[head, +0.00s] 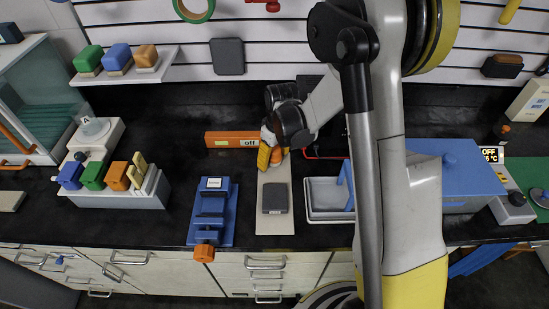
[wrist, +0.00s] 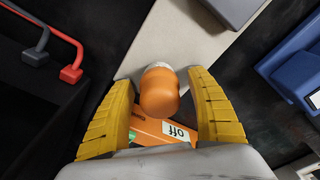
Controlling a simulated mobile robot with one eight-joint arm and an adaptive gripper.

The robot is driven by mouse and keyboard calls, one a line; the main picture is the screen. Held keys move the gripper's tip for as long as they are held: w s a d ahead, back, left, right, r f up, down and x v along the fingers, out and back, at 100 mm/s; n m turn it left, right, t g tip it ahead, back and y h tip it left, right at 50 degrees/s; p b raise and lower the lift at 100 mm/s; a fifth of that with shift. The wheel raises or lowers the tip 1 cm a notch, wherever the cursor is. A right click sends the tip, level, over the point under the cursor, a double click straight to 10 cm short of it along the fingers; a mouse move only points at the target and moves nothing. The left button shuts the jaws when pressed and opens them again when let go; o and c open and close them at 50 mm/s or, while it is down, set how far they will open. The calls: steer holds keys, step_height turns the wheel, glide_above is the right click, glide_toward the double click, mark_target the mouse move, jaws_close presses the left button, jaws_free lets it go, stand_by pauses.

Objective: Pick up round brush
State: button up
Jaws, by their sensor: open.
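The round brush appears to be the rounded orange piece with a pale, whitish end (wrist: 160,92) in the wrist view. It lies between the two yellow fingers of my gripper (wrist: 161,82), with a visible gap on each side. In the head view my gripper (head: 270,156) is low over the far end of a pale board (head: 275,225). A small orange part (head: 285,162) shows beside it, and the rest of the brush is hidden by my arm and fingers. The gripper is open and holds nothing.
An orange bar labelled "off" (head: 230,139) lies just behind. A dark grey block (head: 275,198) sits on the pale board. A blue vise-like fixture (head: 211,210) stands left and a white tray (head: 328,211) right. Dark counter is clear between fixture and coloured blocks.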

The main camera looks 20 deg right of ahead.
steer(key=shift+r, duration=0.1)
steer(key=c, duration=1.3)
step_height(320, 180, up, 10)
steer(key=p, duration=0.3)
steer(key=shift+o, duration=0.5)
